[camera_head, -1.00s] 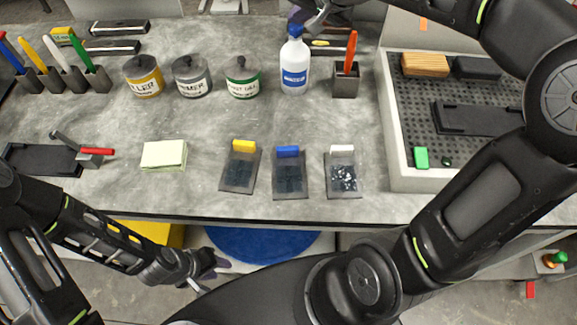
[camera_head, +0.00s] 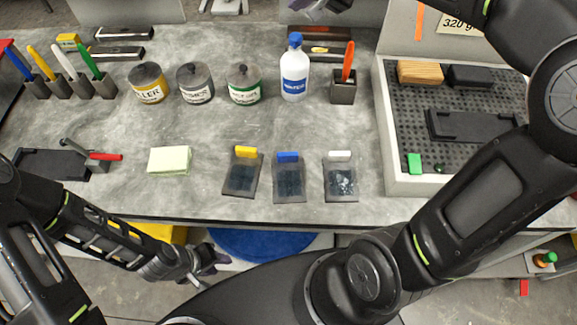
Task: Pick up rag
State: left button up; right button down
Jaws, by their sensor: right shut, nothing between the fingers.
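The rag is probably the pale yellow-green folded square (camera_head: 169,160) lying flat on the grey bench, left of the three small dark trays. My left gripper (camera_head: 209,268) is below the bench's front edge in the picture, apart from the rag, with its fingers spread and nothing seen between them.
Three pots, the white bottle (camera_head: 295,70) with blue cap and an orange-handled tool in a holder (camera_head: 343,90) line the back. A pale-walled tray (camera_head: 386,130) stands right. A red-handled clamp (camera_head: 95,156) is left of the rag. Bench around the rag is clear.

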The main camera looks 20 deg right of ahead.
aim_at(172, 161)
jog(key=k+l, duration=0.15)
jog(key=k, duration=0.35)
jog(key=k+l, duration=0.1)
jog(key=k, duration=0.4)
jog(key=k+l, duration=0.15)
jog(key=k, duration=0.35)
